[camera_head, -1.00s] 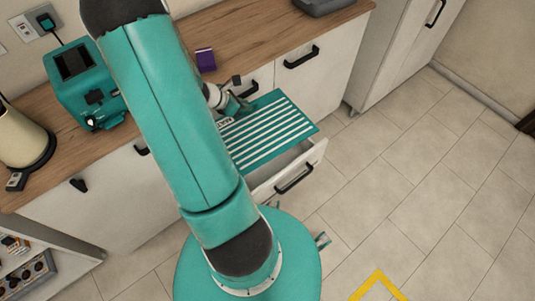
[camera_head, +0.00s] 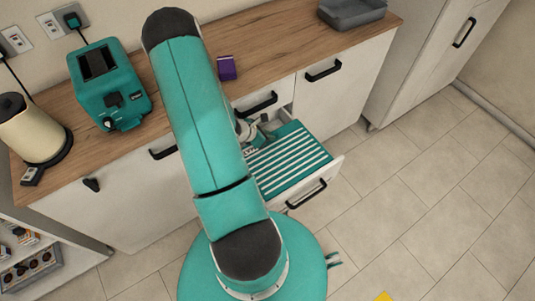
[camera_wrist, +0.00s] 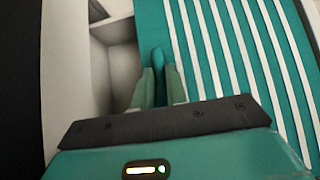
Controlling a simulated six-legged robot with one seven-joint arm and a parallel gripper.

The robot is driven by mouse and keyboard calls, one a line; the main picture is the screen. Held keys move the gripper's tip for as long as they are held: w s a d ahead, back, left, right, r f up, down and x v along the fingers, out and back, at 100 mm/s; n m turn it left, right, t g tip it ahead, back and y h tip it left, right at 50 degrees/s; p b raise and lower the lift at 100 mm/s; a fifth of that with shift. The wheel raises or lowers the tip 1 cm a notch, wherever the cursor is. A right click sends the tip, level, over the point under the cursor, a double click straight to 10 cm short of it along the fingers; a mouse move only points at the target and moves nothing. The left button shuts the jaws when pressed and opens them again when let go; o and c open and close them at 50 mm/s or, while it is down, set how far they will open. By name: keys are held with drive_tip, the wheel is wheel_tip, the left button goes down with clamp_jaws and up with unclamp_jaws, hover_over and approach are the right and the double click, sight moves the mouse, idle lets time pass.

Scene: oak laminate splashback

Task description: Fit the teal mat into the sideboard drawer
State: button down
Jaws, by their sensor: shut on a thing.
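The teal mat (camera_head: 296,150) with white stripes lies roughly level at the open sideboard drawer (camera_head: 335,172), covering most of its opening. Its outer edge is close to the drawer front. I cannot tell whether it rests on the drawer floor. My gripper (camera_wrist: 158,72) is shut on the mat's near-left edge; in the wrist view the striped mat (camera_wrist: 225,60) spreads to the right. The pale drawer interior (camera_wrist: 118,70) shows to the left of my fingers. In the head view my gripper is partly hidden behind my arm.
The wooden countertop (camera_head: 290,50) above holds a purple box (camera_head: 226,68), a teal toaster-like appliance (camera_head: 108,85), a cream kettle (camera_head: 30,130) and a grey tray (camera_head: 352,12). A black handle (camera_head: 306,194) juts from the drawer front.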

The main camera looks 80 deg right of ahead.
sight(245, 153)
wheel_tip(245, 153, down, 14)
drive_tip(key=shift+r, duration=0.15)
drive_tip(key=c, duration=1.7)
unclamp_jaws()
drive_tip(key=shift+r, duration=0.1)
drive_tip(key=v, duration=1.1)
drive_tip(key=shift+w+a+r, duration=0.2)
drive_tip(key=shift+a+r, duration=0.05)
drive_tip(key=shift+r, duration=0.05)
